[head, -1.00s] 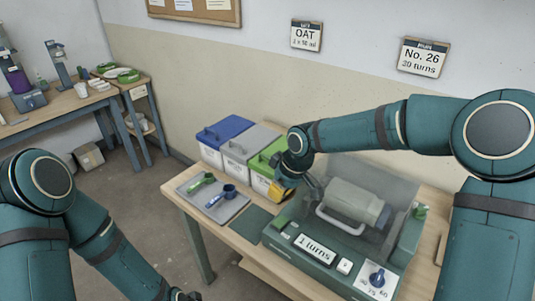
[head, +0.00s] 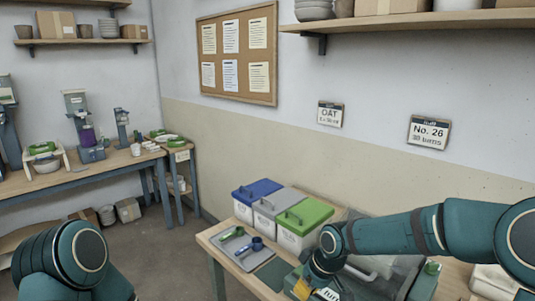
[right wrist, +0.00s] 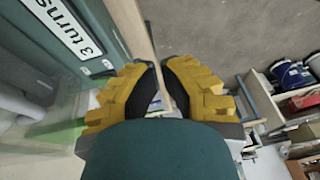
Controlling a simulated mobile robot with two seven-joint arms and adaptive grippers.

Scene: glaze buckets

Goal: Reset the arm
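My right arm reaches in from the right in the head view. Its right gripper (head: 301,288) has yellow fingers and points down at the bottom edge, just in front of the green-lidded bin. In the right wrist view the right gripper (right wrist: 160,72) shows two yellow fingers with black pads, a narrow gap between them and nothing held. The wooden table edge shows through the gap. My left arm is folded at the lower left of the head view; the left gripper is out of the picture.
Blue (head: 257,188), grey (head: 282,199) and green-lidded (head: 305,216) bins stand behind. A grey tray (head: 228,236) holds scoops. Floor left of the table is clear.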

